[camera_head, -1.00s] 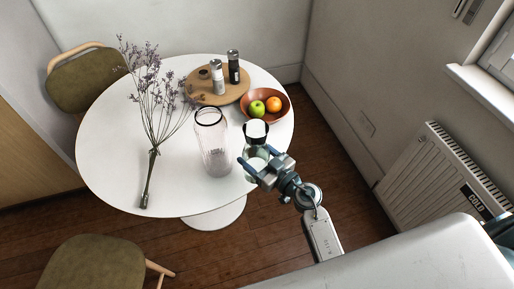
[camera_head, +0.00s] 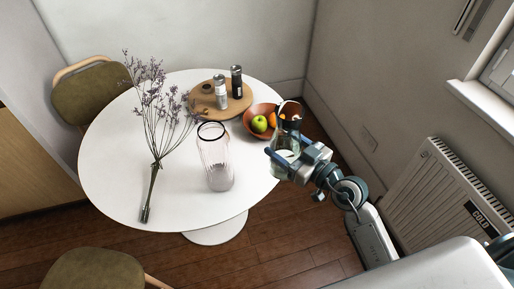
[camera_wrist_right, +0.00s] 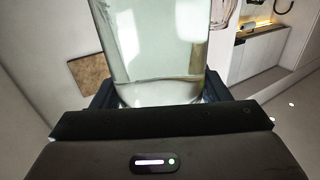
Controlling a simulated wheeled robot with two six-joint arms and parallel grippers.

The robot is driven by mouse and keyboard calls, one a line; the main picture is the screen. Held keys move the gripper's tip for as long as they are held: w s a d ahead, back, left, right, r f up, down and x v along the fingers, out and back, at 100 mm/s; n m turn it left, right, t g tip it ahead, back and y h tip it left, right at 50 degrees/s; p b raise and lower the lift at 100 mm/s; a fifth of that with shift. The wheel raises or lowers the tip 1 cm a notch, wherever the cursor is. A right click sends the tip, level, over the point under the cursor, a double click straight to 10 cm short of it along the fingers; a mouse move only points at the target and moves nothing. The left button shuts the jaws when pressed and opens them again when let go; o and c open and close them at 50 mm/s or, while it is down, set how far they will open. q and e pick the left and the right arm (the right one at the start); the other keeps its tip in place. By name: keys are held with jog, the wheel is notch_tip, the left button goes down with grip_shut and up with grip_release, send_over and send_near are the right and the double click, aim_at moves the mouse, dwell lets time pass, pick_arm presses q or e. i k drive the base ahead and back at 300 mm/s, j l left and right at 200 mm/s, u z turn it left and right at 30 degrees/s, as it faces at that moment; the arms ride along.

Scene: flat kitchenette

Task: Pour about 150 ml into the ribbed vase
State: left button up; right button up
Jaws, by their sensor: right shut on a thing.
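The ribbed vase (camera_head: 214,160) is clear with a dark rim. It stands upright on the white round table (camera_head: 120,185), and its base looks cloudy; I cannot tell how much liquid is inside. My right gripper (camera_head: 281,160) is shut on a clear glass carafe (camera_head: 287,143) at the table's right edge, right of the vase and apart from it. The carafe looks close to upright. In the right wrist view the carafe (camera_wrist_right: 150,45) sits between the fingers, with clear liquid low in it. My left gripper is not in view.
A dried-flower bunch (camera_head: 154,170) lies left of the vase. A round wooden board (camera_head: 238,103) holds shakers behind it. A bowl (camera_head: 255,110) with a green apple and an orange is partly hidden behind the carafe. The table's front is clear.

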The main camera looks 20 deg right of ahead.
aim_at(217, 159)
jog(key=k, duration=0.65)
jog(key=k+u, duration=0.1)
jog(key=u, duration=0.65)
jog(key=k+u, duration=0.15)
jog(key=u, duration=0.25)
